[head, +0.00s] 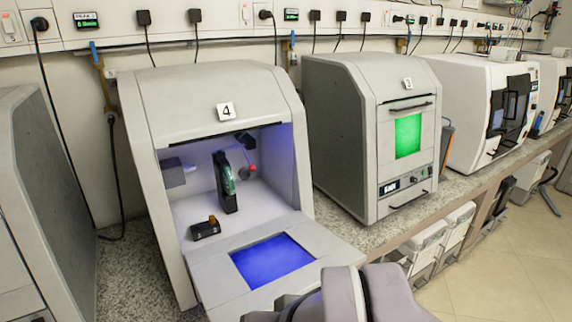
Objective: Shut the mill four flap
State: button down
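Mill four (222,88) is the pale grey cabinet with a "4" label, at the left of the middle in the head view. Its flap (310,243) is open, folded down and out towards me, with a blue-lit window (272,262) in it. The chamber behind it is exposed, with a dark upright holder (227,184) bearing a green part and a small black block (205,228) on its floor. Rounded grey links of my arm show at the bottom edge, in front of the flap's near right corner. I cannot make out my gripper's fingers.
A second mill labelled 3 (341,110) stands to the right, its front closed with a green window. More machines stand further right, and a grey cabinet (40,190) stands at the left. The speckled counter (345,214) runs between them. Open floor (490,270) lies at the lower right.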

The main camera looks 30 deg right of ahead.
aim_at(225, 296)
jog(key=k+j, duration=0.1)
jog(key=k, duration=0.4)
jog(key=k+j, duration=0.1)
jog(key=k, duration=0.35)
jog(key=k+j+u, duration=0.1)
jog(key=k, duration=0.4)
